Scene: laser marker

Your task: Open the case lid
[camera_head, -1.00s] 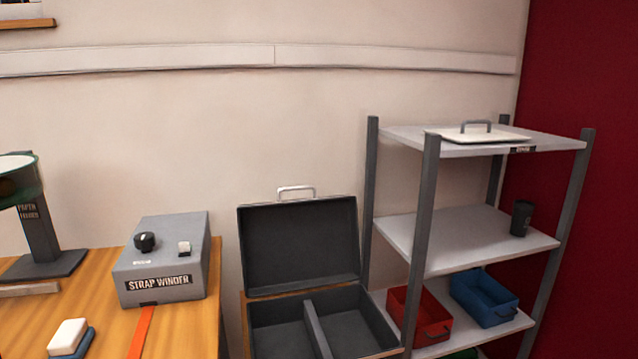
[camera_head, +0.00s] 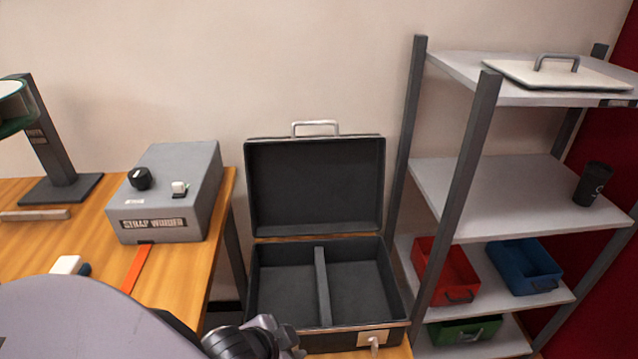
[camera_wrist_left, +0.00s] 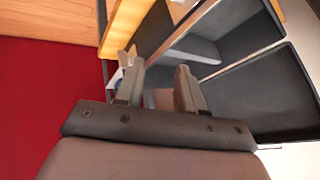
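The case (camera_head: 398,300) is dark grey with a metal rim and stands at the bottom centre of the head view. Its lid (camera_head: 315,185) is upright behind the base, with a pale handle on its top edge. The base is open and empty, split by a divider (camera_head: 322,285). A latch is on its front. My left arm comes in at the lower left, its wrist beside the base's front left corner. In the left wrist view my left gripper (camera_wrist_left: 160,85) has its fingers apart with no object clearly held; the case (camera_wrist_left: 262,95) fills the right. My right gripper is not seen.
A strap winder (camera_head: 165,190) sits on the wooden table (camera_head: 195,285) at left. A grey shelf rack (camera_head: 480,195) stands close to the case's right, holding a white lid, a dark cup and red, blue and green bins. The wall is behind the case.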

